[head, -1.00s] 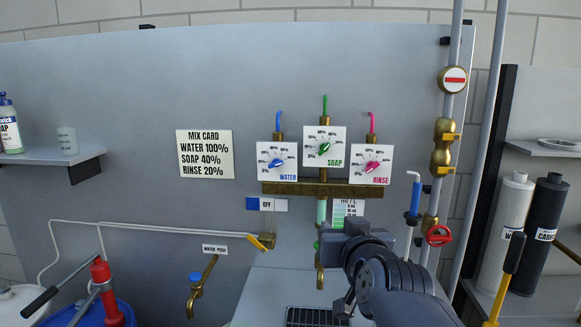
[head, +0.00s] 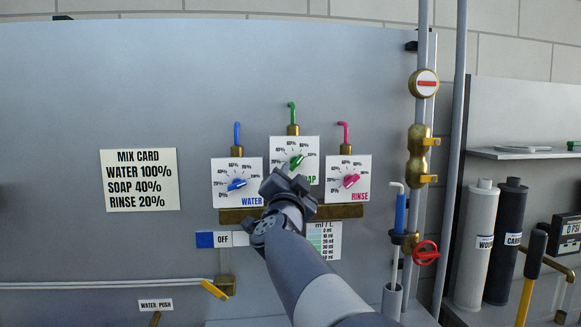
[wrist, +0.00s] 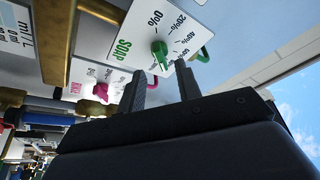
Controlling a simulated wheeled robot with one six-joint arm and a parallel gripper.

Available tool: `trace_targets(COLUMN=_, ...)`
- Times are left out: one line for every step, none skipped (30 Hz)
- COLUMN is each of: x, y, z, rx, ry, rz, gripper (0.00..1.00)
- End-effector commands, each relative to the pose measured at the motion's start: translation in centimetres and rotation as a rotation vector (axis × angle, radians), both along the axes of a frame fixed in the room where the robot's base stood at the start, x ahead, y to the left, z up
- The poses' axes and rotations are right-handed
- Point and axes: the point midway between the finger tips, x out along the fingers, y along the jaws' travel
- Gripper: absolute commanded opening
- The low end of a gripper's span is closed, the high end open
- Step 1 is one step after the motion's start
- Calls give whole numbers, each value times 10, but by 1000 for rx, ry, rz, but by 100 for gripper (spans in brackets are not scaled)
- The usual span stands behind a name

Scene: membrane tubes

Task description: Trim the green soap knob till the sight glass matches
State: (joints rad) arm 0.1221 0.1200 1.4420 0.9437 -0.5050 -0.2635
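The green soap knob (head: 297,162) sits on the middle white dial, its handle slanting up to the right. It also shows in the wrist view (wrist: 161,50), just beyond my fingertips. My gripper (head: 286,183) is in front of the dial's lower left and covers part of the SOAP label. In the wrist view my gripper (wrist: 162,82) has its two fingers apart with nothing between them; the knob appears ahead of the gap, apparently not gripped. The ml/L scale card (head: 325,242) is below the brass manifold. The sight glass tube beside it is hidden behind my arm.
The blue water knob (head: 237,184) is close on the left and the pink rinse knob (head: 351,181) on the right. The mix card (head: 139,180) reads water 100%, soap 40%, rinse 20%. Brass manifold (head: 342,211) runs under the dials. A red valve wheel (head: 426,252) is farther right.

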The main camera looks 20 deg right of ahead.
Motion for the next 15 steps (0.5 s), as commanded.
trace_targets(x=8, y=-5, z=4, rx=0, ry=1, rz=-2, gripper=33)
trace_targets(x=12, y=-8, z=5, rx=0, ry=1, rz=-1, gripper=33)
trace_targets(x=18, y=-11, z=7, rx=0, ry=1, rz=-1, gripper=33)
trace_targets(x=21, y=-13, z=8, rx=0, ry=1, rz=-1, gripper=33)
trace_targets(x=24, y=-15, z=9, rx=0, ry=1, rz=-1, gripper=33)
trace_targets(x=28, y=-17, z=11, rx=1, ry=0, rz=-1, gripper=33)
trace_targets(x=31, y=-19, z=12, rx=1, ry=1, rz=0, gripper=33)
trace_targets(x=33, y=-20, z=12, rx=0, ry=1, rz=1, gripper=33)
trace_targets(x=36, y=-22, z=13, rx=1, ry=1, rz=0, gripper=33)
trace_targets(x=37, y=-23, z=13, rx=0, ry=1, rz=1, gripper=33)
trace_targets(x=39, y=-23, z=14, rx=0, ry=1, rz=1, gripper=33)
trace_targets(x=40, y=-24, z=15, rx=0, ry=0, rz=0, gripper=33)
trace_targets(x=40, y=-24, z=15, rx=-1, ry=0, rz=1, gripper=33)
trace_targets(x=41, y=-25, z=15, rx=-1, ry=0, rz=1, gripper=33)
trace_targets(x=41, y=-25, z=15, rx=-1, ry=0, rz=1, gripper=33)
